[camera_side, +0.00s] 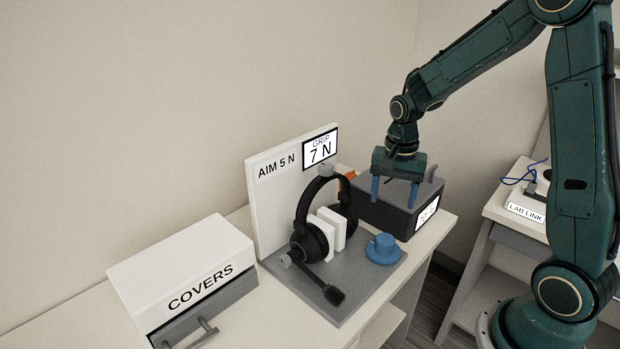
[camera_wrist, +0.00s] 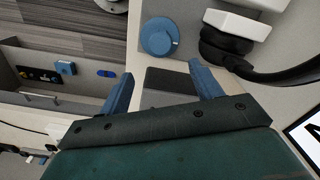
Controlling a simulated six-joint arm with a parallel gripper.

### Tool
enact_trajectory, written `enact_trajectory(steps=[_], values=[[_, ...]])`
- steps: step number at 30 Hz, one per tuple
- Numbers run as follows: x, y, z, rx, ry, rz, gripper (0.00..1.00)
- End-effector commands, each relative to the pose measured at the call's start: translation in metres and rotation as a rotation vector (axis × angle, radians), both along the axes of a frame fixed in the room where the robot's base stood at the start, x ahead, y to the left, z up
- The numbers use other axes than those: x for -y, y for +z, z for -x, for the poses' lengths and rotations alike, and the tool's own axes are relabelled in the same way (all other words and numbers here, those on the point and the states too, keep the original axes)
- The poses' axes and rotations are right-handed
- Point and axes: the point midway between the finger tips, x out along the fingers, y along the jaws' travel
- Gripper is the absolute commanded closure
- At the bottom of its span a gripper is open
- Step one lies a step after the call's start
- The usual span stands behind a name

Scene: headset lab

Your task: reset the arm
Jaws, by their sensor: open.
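My gripper (camera_side: 394,192) is open and empty, its two blue fingers pointing down in front of the dark grey box (camera_side: 428,190) at the back right of the bench. In the wrist view my gripper (camera_wrist: 160,88) also shows open, with nothing between the fingers. The black headset (camera_side: 318,232) stands on the grey base plate (camera_side: 338,306), with white blocks (camera_side: 328,230) between its ear cups. The gripper is to the right of the headset and apart from it. The blue knob (camera_side: 383,248) sits on the plate's right part, below the gripper in the side view.
A white box marked COVERS (camera_side: 180,265) stands at left. A lower stand with a LAB LINK label (camera_side: 525,212) is at right. Open air lies above the bench at left.

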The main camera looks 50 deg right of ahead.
Motion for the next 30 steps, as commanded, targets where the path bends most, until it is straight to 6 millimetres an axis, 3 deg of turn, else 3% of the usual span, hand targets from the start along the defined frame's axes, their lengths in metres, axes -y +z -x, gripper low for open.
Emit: enact_trajectory(steps=[8,14,30], values=[[-0.009,0.019,0.005,0.031,0.069,0.011,0.36],[-0.026,0.051,0.018,0.088,0.201,0.032,0.36],[-0.074,0.127,0.082,0.257,0.632,0.125,0.36]])
